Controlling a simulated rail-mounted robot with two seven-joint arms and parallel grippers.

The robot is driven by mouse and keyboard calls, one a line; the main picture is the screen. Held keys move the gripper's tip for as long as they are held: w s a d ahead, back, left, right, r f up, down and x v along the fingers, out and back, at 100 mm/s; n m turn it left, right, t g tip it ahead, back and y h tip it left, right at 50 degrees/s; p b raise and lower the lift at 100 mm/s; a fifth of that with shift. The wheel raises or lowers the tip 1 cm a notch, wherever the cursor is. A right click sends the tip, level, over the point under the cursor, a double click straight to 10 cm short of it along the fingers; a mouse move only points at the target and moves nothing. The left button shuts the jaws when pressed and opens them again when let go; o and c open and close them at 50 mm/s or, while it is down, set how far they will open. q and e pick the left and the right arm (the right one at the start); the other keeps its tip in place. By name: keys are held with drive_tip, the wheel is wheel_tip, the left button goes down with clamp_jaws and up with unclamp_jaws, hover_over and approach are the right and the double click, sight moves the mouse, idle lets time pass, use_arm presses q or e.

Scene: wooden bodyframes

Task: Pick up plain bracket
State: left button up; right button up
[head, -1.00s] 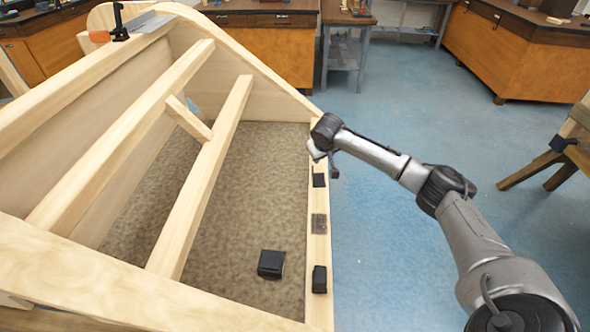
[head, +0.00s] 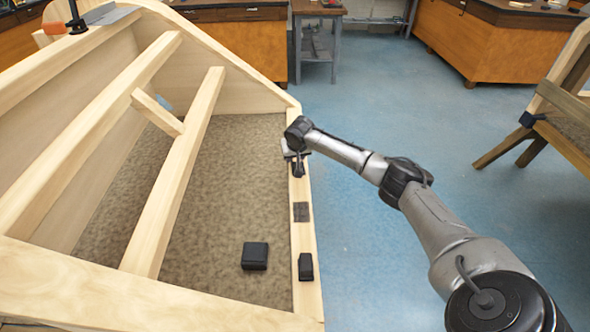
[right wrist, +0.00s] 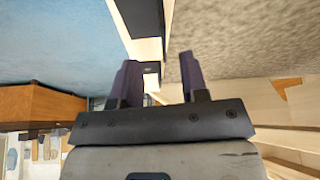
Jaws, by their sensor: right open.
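My right gripper (head: 297,168) is over the right-hand rail of the wooden frame, pointing down near its far end. In the right wrist view its two dark fingers (right wrist: 158,80) are apart, on either side of the pale rail, with a small dark piece (right wrist: 151,70) visible between them. Along the rail in the head view lie a flat dark plate (head: 301,212) and a black block (head: 305,267). A black box (head: 255,256) sits on the brown panel inside. I cannot tell which of these is the plain bracket. My left gripper is out of view.
The wooden bodyframe (head: 140,297) fills the left, with slanted beams (head: 180,170) across the panel. Blue floor (head: 370,250) is open to the right of the rail. Benches (head: 490,45) stand at the back, and another wooden frame (head: 555,110) is at the right edge.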

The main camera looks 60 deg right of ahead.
drive_tip(key=b+x, duration=0.2)
drive_tip(key=x, duration=0.1)
drive_tip(key=b+x, duration=0.1)
drive_tip(key=shift+w+a+f, duration=0.1)
drive_tip(key=shift+a+f, duration=0.15)
drive_tip(key=shift+a, duration=0.05)
drive_tip(key=shift+w+d+f, duration=0.15)
drive_tip(key=shift+d+f, duration=0.1)
drive_tip(key=shift+f, duration=0.15)
drive_tip(key=c, duration=0.8)
clamp_jaws()
